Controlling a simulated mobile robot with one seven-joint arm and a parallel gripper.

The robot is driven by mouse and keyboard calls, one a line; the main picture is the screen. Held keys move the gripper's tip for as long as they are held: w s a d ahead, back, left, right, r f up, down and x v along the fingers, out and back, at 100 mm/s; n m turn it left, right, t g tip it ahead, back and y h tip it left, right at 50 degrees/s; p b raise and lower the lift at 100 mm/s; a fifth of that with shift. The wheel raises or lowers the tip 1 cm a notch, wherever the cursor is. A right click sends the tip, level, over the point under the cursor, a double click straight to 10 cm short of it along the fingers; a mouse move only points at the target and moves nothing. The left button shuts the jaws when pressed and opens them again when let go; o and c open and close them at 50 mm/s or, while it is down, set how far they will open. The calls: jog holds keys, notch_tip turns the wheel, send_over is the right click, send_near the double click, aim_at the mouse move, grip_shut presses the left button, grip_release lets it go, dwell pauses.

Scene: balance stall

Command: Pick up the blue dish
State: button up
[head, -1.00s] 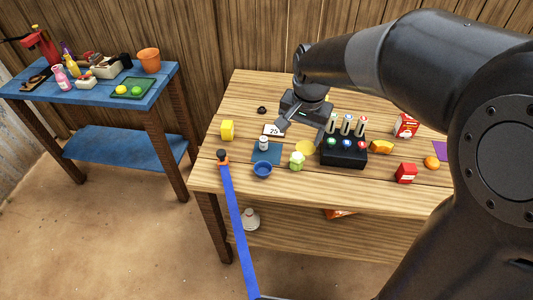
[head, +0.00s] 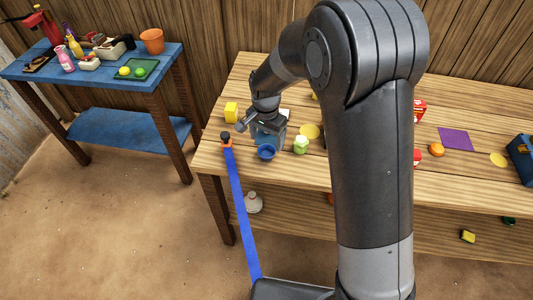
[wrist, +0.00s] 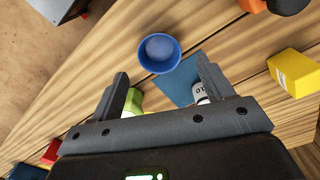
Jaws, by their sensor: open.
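The blue dish (head: 267,152) is a small round bowl near the front edge of the wooden table. In the wrist view the dish (wrist: 160,65) appears just ahead of the gap between my fingertips, apart from both, and its inside is visible. My gripper (head: 262,130) is open and empty, above the table just behind the dish. In the wrist view its two fingers (wrist: 161,72) spread on either side of the dish's line.
A blue mat (wrist: 181,80) and a grey-white weight (wrist: 199,92) lie by my right finger. A green-and-white item (head: 301,145) is right of the dish. A yellow box (head: 231,112) stands left.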

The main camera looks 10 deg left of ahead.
aim_at(267, 155)
jog(key=shift+f, duration=2.7)
jog(key=c, duration=1)
jog(key=shift+r, duration=0.1)
